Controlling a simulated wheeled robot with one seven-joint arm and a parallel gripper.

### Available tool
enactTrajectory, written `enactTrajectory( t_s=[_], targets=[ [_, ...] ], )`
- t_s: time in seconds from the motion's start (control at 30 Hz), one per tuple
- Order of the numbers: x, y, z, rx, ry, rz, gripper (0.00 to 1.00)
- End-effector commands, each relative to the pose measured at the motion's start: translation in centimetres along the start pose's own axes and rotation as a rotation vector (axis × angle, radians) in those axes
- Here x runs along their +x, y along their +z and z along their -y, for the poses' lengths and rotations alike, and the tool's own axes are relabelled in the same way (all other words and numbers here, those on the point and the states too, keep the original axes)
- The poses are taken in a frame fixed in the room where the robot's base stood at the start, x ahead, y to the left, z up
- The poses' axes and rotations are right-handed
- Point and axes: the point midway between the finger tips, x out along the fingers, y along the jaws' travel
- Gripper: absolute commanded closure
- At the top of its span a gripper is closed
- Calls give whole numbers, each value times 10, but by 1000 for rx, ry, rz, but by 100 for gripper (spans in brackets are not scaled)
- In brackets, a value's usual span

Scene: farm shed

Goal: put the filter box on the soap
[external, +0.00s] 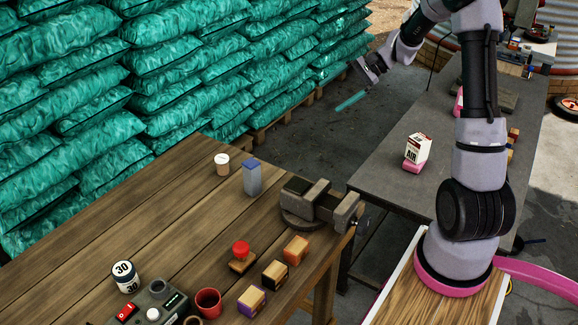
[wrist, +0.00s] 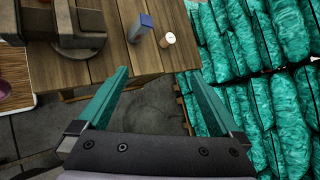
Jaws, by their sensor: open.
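The filter box (external: 417,149) is a white and dark red carton marked "AIR". In the external view it stands on top of the pink soap (external: 412,167) on the grey table, looking slightly tilted. It covers much of the soap's top. My gripper (external: 352,96) is open and empty, raised over the gap between the tables, well to the left of and away from the box. Its teal fingers are spread wide in the wrist view (wrist: 158,74). Neither the box nor the soap shows in the wrist view.
Teal sacks (external: 160,80) are stacked behind. Another pink thing (external: 459,103) is partly hidden behind my arm.

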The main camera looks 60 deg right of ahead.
Motion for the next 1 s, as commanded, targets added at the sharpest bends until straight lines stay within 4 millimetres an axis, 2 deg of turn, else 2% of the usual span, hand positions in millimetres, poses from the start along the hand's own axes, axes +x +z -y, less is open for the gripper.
enactTrajectory(
  t_s=[0.03,0.2,0.3,0.4,0.5,0.6,0.73,0.83,1.0],
  targets=[
    [6,42,-3,-95,59,-20,0],
    [16,146,-35,-390,225,-97,0],
    [14,197,-62,-571,297,-144,0],
    [6,239,-91,-755,346,-190,0],
    [-5,274,-121,-941,374,-235,0],
    [-18,299,-149,-1119,379,-278,0],
    [-33,319,-177,-1305,363,-321,0],
    [-41,326,-190,-1400,347,-342,0],
    [-46,329,-198,-1463,332,-358,0]
  ],
)
